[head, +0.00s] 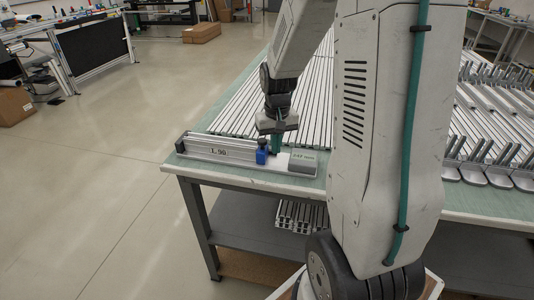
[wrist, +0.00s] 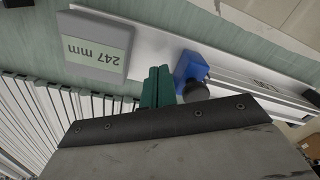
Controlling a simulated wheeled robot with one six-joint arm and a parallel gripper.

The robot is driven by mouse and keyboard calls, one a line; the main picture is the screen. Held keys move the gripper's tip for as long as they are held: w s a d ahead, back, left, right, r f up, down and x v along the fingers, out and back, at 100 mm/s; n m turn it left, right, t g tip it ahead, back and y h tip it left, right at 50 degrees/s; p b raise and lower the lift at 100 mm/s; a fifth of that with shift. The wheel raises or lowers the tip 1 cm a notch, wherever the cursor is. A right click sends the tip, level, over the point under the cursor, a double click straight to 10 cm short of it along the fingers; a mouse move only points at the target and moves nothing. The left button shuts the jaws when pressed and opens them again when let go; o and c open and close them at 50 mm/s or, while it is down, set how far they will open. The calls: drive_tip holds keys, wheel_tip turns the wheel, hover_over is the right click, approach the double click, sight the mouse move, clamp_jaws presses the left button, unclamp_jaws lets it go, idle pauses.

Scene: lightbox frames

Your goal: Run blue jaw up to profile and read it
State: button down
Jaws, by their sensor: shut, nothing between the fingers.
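The blue jaw (head: 262,155) with a dark knob stands on a measuring rail at the table's near left corner; it also shows in the wrist view (wrist: 189,69). A silver profile (head: 220,147) lies along the rail to the jaw's left in the head view. Whether jaw and profile touch, I cannot tell. A grey readout block (head: 303,161) is at the rail's right end; in the wrist view it reads 247 mm (wrist: 97,46), upside down. My gripper (head: 276,148) has its green fingers shut and empty, beside the jaw on the readout's side. Contact with the jaw is unclear.
Long profiles (head: 290,100) cover the table behind the rail. Several metal brackets (head: 490,170) stand at the right. The rail sits close to the table's front edge, with open floor (head: 110,170) to the left.

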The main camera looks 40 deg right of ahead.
wheel_tip(320, 180, up, 7)
idle(0.7)
drive_tip(key=shift+s, duration=0.1)
drive_tip(key=s+a+r+n, duration=0.2)
drive_tip(key=s+a+r, duration=0.2)
drive_tip(key=s+a, duration=0.5)
drive_tip(key=s+a+r+n+t, duration=0.1)
drive_tip(key=s+a+r+n, duration=0.1)
drive_tip(key=s+a+r, duration=0.3)
drive_tip(key=s+a, duration=0.4)
drive_tip(key=s, duration=0.1)
drive_tip(key=shift+s+a+n, duration=0.15)
drive_tip(key=shift+s+n, duration=0.2)
drive_tip(key=shift+n, duration=0.05)
drive_tip(key=shift+r, duration=0.1)
idle(0.6)
